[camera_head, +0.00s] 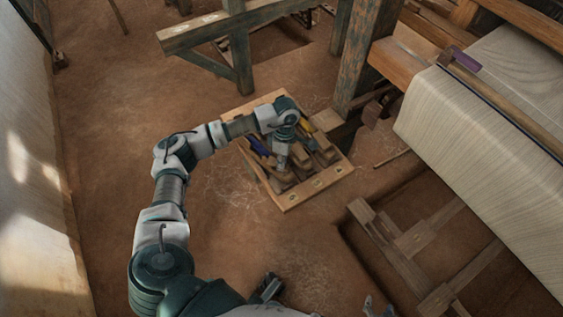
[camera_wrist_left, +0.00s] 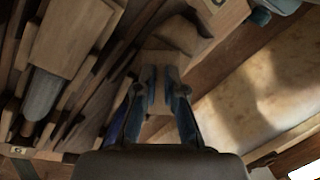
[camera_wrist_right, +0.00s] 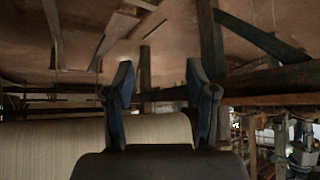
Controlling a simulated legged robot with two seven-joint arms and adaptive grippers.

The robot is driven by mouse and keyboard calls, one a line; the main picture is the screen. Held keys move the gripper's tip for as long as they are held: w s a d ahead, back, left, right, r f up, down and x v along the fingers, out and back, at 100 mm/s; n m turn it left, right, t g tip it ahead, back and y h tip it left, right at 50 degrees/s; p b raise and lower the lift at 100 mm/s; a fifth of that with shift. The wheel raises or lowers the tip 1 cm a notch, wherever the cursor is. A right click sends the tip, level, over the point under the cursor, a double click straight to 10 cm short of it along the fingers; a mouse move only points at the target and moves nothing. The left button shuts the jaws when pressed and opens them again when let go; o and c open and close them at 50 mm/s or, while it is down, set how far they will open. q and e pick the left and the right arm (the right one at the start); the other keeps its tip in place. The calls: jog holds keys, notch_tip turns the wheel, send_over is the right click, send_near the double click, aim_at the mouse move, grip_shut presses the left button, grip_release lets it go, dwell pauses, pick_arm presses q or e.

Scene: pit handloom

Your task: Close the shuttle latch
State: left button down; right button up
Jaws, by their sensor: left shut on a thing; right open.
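A shallow wooden tray (camera_head: 328,178) sits on the earth floor and holds several wooden shuttles. My left gripper (camera_head: 282,166) reaches down into the tray. In the left wrist view its fingers (camera_wrist_left: 164,78) are close together, shut on a small wooden piece (camera_wrist_left: 160,60) that looks like part of a shuttle. The fingers hide much of this piece, and I cannot make out the latch or its position. My right gripper (camera_wrist_right: 160,90) is open and empty, away from the tray. It shows partly at the bottom of the head view (camera_head: 378,306).
A shuttle with a grey yarn bobbin (camera_wrist_left: 43,95) lies left of the left fingers. A loom post (camera_head: 362,60) stands just beyond the tray. The cloth roll (camera_head: 490,170) and a pit with wooden treadles (camera_head: 400,255) lie to the right. The floor left of the tray is clear.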

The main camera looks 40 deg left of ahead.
pick_arm(q)
jog(key=shift+w+f+m+g+b, duration=0.15)
jog(key=shift+m+b, duration=0.3)
jog(key=shift+m, duration=0.5)
jog(key=shift+m+g+b, duration=0.15)
jog(key=shift+m+b, duration=0.3)
jog(key=shift+m, duration=0.5)
jog(key=shift+m+b, duration=0.35)
jog(key=shift+m, duration=0.45)
pick_arm(e)
jog(key=w+a+r+t+y, duration=0.1)
jog(key=w+a+r+t, duration=0.1)
jog(key=w+r+t, duration=0.3)
jog(key=shift+w+a+y, duration=0.3)
jog(key=shift+w, duration=0.2)
pick_arm(q)
jog(key=c, duration=1.6)
grip_release()
jog(key=shift+d, duration=0.1)
jog(key=shift+o, duration=0.2)
pick_arm(e)
jog(key=shift+w, duration=0.1)
pick_arm(q)
jog(key=shift+r, duration=0.2)
jog(key=v, duration=1.1)
jog(key=shift+w+r, duration=0.25)
jog(key=shift+w, duration=0.2)
pick_arm(e)
jog(key=shift+f, duration=0.1)
